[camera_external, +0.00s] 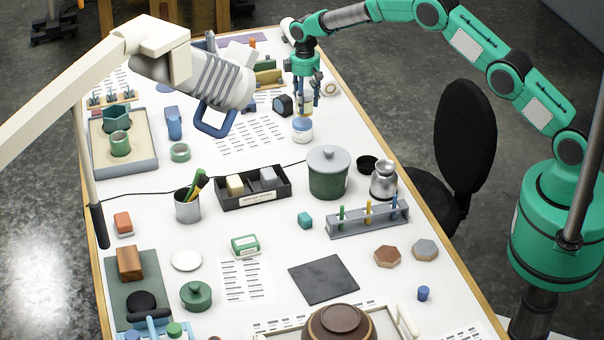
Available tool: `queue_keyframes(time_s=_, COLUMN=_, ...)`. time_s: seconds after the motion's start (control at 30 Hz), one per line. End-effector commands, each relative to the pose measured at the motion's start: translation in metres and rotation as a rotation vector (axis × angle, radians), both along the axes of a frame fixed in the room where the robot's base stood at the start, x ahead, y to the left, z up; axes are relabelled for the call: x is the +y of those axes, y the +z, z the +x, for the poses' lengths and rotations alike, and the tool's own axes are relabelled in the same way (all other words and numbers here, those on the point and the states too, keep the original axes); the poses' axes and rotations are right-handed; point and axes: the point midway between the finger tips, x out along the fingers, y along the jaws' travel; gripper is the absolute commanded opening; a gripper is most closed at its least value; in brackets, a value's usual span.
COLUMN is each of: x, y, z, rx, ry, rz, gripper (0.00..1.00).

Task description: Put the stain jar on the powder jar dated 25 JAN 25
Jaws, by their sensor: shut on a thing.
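My gripper (305,104) points down at the far right part of the table. It is shut on a small pale jar with a yellowish band (306,98), mostly hidden between the fingers; I take it to be the stain jar. A white jar with a blue band (302,131) stands upright just below and in front of the held jar in the picture. I cannot tell whether the two touch. Another small pale round jar (331,88) is to the right of my gripper. No date can be read on any jar at this size.
A dark blue-black block (283,105) sits just left of my gripper. A lidded green-grey pot (328,172), a black divided tray (253,190) and a silver jar (384,180) stand nearer. A large lamp (205,75) overhangs the left. The printed sheet (250,136) lies flat.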

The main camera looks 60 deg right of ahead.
Motion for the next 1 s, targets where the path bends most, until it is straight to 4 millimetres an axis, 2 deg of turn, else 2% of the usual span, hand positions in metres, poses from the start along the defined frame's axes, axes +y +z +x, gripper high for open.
queue_keyframes(time_s=0.2, x=-0.002, y=0.000, z=0.011, rx=-0.001, ry=0.000, rz=-0.001, gripper=0.13)
queue_keyframes(time_s=0.63, x=-0.002, y=-0.002, z=0.011, rx=0.000, ry=0.000, rz=0.000, gripper=0.13)
queue_keyframes(time_s=1.0, x=-0.002, y=-0.032, z=0.011, rx=0.001, ry=0.000, rz=0.000, gripper=0.13)
